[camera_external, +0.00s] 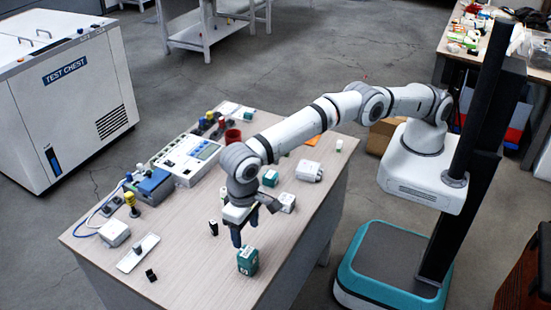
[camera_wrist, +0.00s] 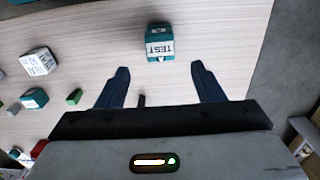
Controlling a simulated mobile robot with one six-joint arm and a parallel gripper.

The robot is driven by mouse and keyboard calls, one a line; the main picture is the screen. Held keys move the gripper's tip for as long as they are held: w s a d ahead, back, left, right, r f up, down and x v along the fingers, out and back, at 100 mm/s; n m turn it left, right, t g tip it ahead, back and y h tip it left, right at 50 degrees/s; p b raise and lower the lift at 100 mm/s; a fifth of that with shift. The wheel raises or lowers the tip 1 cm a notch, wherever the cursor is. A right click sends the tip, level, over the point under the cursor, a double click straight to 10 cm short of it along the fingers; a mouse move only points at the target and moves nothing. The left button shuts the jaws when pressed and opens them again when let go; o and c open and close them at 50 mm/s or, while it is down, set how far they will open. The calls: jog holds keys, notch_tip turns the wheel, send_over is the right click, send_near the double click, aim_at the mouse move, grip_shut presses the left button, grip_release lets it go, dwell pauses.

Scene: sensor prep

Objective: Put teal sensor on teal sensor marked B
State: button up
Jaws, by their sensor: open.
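A teal sensor (camera_external: 247,261) stands upright near the table's front edge, with white marks on it. In the wrist view a teal sensor (camera_wrist: 160,42) with a white "TEST" label lies ahead of my fingertips, roughly centred between them and apart from them. Another teal sensor (camera_external: 270,178) stands farther back, behind my gripper; a teal block with a white label also shows at the left of the wrist view (camera_wrist: 34,98). No letter B is legible. My gripper (camera_wrist: 160,70) is open and empty, pointing down above the table (camera_external: 239,236), just behind the front teal sensor.
White boxes (camera_external: 309,170) (camera_external: 286,202) stand right of my gripper. A small dark block (camera_external: 213,227) is left of it. A white meter (camera_external: 187,158), a red cup (camera_external: 233,136) and a white tray (camera_external: 138,253) stand farther left.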

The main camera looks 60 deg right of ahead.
jog(key=w+d+r, duration=1.3)
jog(key=d, duration=0.3)
jog(key=w+d+r+t, duration=0.15)
jog(key=d+r, duration=0.25)
jog(key=d, duration=0.7)
jog(key=w+d+r, duration=0.2)
jog(key=d+r, duration=0.2)
jog(key=d, duration=0.7)
jog(key=s+d, duration=0.4)
jog(key=d, duration=0.5)
jog(key=s+d, duration=0.4)
jog(key=d, duration=0.5)
jog(key=s+d+f+t, duration=0.1)
jog(key=s+d+f, duration=0.2)
jog(key=s+d, duration=0.3)
jog(key=s+d+f, duration=0.3)
jog(key=s+d, duration=0.3)
jog(key=s, duration=0.3)
jog(key=shift+s+d+f+t, duration=0.25)
jog(key=shift+d+t, duration=0.1)
